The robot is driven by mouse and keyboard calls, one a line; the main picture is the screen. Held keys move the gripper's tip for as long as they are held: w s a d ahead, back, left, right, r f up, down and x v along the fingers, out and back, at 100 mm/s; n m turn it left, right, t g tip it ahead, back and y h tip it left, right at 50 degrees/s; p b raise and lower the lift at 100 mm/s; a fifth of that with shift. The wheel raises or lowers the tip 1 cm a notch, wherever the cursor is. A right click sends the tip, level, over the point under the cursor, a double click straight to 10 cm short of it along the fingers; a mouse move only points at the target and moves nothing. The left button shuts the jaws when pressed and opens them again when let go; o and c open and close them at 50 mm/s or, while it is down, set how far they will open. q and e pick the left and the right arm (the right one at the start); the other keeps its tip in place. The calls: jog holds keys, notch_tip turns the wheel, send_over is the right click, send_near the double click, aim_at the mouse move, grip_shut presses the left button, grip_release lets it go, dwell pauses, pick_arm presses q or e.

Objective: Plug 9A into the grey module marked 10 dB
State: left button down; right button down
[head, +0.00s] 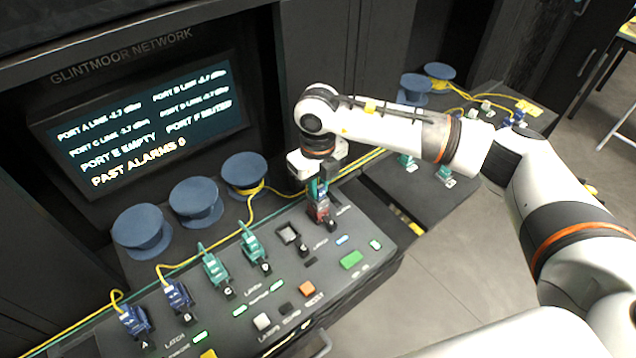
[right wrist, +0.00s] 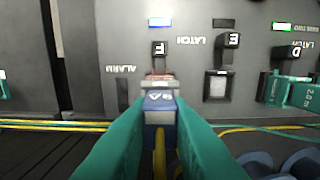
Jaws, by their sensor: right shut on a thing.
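My right gripper (head: 318,183) is over the far right end of the console, at port F. In the right wrist view its two teal fingers (right wrist: 160,130) are shut on a blue plug (right wrist: 160,101) with a pale label, too blurred to read surely; a yellow cable runs back from it. The plug's front meets a reddish module (right wrist: 158,82) at port F; the module also shows red in the head view (head: 319,208). I cannot tell how deep the plug sits. No 10 dB mark is readable on any module. My left gripper is not in view.
Port E (head: 288,235) beside it holds no plug. Teal plugs stand at C (head: 216,267) and D (head: 253,247), blue plugs at A (head: 134,320) and B (head: 177,296). Blue round spools (head: 196,200) line the back. The screen (head: 150,122) reads port E empty, port F muted.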

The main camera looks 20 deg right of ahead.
jog(key=shift+f, duration=0.25)
jog(key=shift+r, duration=0.1)
jog(key=c, duration=1.3)
grip_release()
jog(key=shift+o, duration=0.2)
notch_tip(320, 180, up, 12)
jog(key=b, duration=0.3)
